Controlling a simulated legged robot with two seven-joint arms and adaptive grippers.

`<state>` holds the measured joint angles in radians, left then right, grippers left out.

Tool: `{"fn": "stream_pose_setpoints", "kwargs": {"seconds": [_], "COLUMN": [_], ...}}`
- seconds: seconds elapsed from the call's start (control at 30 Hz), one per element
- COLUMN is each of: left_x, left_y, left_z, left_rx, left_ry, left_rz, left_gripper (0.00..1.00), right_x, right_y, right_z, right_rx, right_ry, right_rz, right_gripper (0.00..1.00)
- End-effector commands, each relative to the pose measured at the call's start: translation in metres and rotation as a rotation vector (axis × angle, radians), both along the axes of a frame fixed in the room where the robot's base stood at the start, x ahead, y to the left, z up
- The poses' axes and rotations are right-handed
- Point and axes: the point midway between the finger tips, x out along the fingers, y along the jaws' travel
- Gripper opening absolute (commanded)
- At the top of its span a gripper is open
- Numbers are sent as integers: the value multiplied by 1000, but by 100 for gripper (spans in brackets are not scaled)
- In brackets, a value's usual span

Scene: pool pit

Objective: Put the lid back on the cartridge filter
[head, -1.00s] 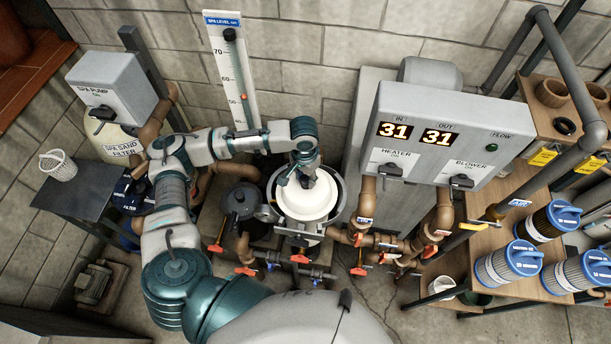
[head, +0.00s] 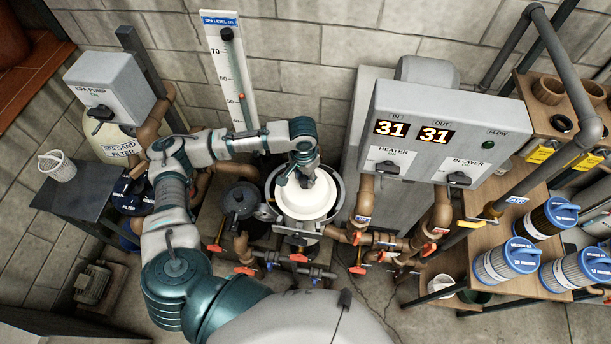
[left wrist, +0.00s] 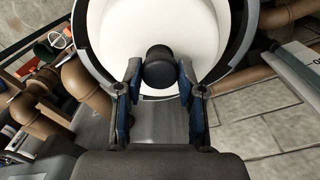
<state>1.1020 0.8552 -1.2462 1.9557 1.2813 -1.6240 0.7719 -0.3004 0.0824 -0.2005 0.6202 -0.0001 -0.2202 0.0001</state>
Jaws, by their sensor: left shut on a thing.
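The lid (head: 305,203) is a round white disc with a dark knob, over the cartridge filter in the middle of the head view. My left gripper (head: 306,180) is above it, shut on the knob. The left wrist view shows the two fingers around the black knob (left wrist: 159,68), with the white lid (left wrist: 120,32) behind it. The filter housing's dark grey rim (head: 340,198) curves around the lid. Whether the lid is fully seated or slightly raised, I cannot tell. My right gripper is not in view.
A dark pot-shaped strainer (head: 240,202) stands just left of the filter. Brown pipes with red-handled valves (head: 298,258) run in front. A heater and blower box (head: 450,130) is at the right.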

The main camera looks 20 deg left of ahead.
Motion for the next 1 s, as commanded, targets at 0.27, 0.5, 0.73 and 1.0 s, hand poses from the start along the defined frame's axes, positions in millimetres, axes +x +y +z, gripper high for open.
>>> {"fn": "stream_pose_setpoints", "kwargs": {"seconds": [0.27, 0.5, 0.73, 1.0], "left_x": [0, -1, -1, -1], "left_y": [3, 3, 3, 3], "left_z": [-1, -1, -2, -2], "left_rx": [0, 0, 1, 0], "left_ry": [0, 0, 2, 1], "left_rz": [1, 1, 1, 1], "left_gripper": [0, 68, 70, 71], "right_x": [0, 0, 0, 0], "right_y": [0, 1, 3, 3], "right_z": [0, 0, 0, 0], "right_rx": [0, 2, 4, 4], "right_ry": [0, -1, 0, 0], "right_rz": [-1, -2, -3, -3], "right_gripper": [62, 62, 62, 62]}}
